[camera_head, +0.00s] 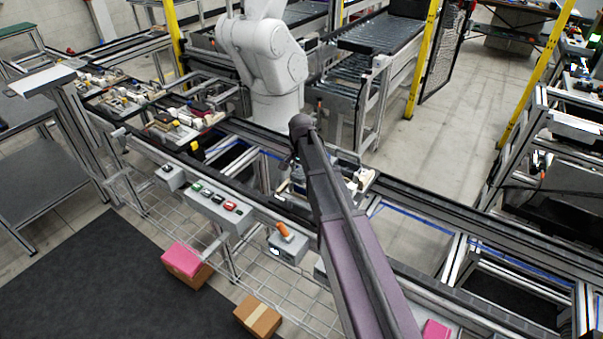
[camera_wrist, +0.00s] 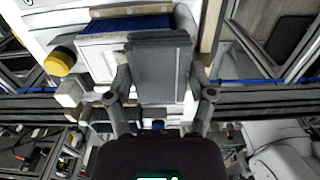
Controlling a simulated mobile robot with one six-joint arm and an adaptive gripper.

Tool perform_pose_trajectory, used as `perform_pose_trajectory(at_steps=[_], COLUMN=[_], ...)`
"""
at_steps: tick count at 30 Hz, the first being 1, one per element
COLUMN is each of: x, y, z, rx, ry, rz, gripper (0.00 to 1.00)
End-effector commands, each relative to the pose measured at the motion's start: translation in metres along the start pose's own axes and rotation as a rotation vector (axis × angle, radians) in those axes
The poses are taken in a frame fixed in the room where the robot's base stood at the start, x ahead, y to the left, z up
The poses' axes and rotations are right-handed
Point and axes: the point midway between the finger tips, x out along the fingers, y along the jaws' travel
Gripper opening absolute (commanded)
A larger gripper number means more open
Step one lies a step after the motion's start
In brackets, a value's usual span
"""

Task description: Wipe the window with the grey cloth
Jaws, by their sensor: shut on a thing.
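In the wrist view, my gripper (camera_wrist: 162,76) has its two fingers on either side of a flat grey piece, which looks like the grey cloth (camera_wrist: 160,62), and is shut on it. The cloth lies in front of a white fixture (camera_wrist: 98,62) with a pale flat panel and a blue strip; I cannot tell whether they touch. No pane is clearly recognisable as the window. In the head view, my arm reaches over the conveyor line to a pallet with pale parts (camera_head: 362,178). The arm hides my gripper and the cloth there.
A yellow round knob (camera_wrist: 59,62) stands left of the cloth. Conveyor rails (camera_head: 440,235) run beneath my arm. A white robot arm (camera_head: 265,60) stands behind the line. A button box (camera_head: 217,205) and orange-handled switch box (camera_head: 288,245) are mounted at the front.

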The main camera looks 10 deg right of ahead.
Motion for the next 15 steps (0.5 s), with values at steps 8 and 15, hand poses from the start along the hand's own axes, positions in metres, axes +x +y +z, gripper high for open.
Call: perform_pose_trajectory(at_steps=[8, 15], x=[0.001, 0.003], y=[0.009, 0.025], z=[0.001, 0.0], rx=[0.0, 0.002], ry=[0.0, 0.0], rz=[0.001, 0.001], gripper=[0.32, 0.32])
